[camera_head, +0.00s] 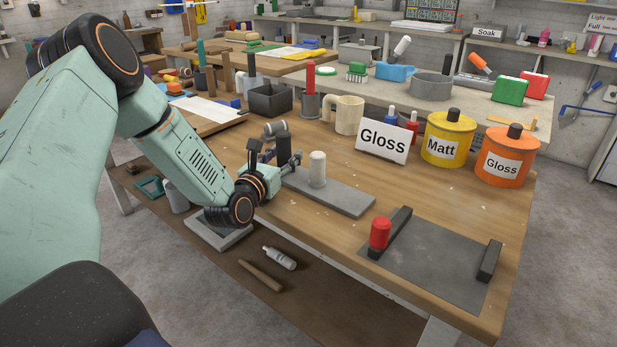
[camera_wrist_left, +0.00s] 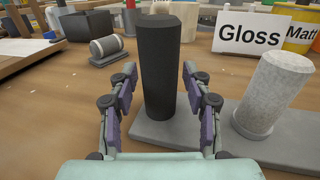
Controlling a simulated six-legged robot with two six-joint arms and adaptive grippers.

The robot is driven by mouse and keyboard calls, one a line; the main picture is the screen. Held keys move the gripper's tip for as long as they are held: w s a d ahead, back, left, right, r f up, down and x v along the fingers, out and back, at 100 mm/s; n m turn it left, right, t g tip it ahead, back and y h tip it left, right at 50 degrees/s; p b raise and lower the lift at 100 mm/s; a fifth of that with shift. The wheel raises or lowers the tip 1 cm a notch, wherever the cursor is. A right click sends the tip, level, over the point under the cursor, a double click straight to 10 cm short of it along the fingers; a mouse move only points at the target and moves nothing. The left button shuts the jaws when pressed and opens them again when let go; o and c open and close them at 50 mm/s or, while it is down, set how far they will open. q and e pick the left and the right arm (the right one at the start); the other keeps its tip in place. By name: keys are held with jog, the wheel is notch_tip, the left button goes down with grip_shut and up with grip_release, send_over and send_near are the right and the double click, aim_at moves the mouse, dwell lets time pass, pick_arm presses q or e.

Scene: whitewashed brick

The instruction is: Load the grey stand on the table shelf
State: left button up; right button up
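A grey slab (camera_head: 340,193) lies on the wooden table, carrying an upright black cylinder (camera_head: 284,146) at its left end and a pale grey cylinder (camera_head: 317,169) nearer its middle. My left gripper (camera_head: 275,157) is open at the slab's left end. In the left wrist view, the black cylinder (camera_wrist_left: 161,70) stands between its spread fingers, with gaps visible on both sides; the pale cylinder (camera_wrist_left: 273,95) stands to the right. A grey stand (camera_head: 218,236) sits on the lower table shelf (camera_head: 300,302), partly hidden by my left arm. My right gripper is not in view.
A dark plate (camera_head: 430,270) with black end bars and a red cylinder (camera_head: 380,233) lies at the right front. A Gloss sign (camera_head: 383,141), yellow can (camera_head: 448,140) and orange can (camera_head: 503,160) stand behind. A bottle (camera_head: 279,258) and rod (camera_head: 261,276) lie on the shelf.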

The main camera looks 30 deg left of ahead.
pick_arm(q)
grip_shut()
dwell(0.6)
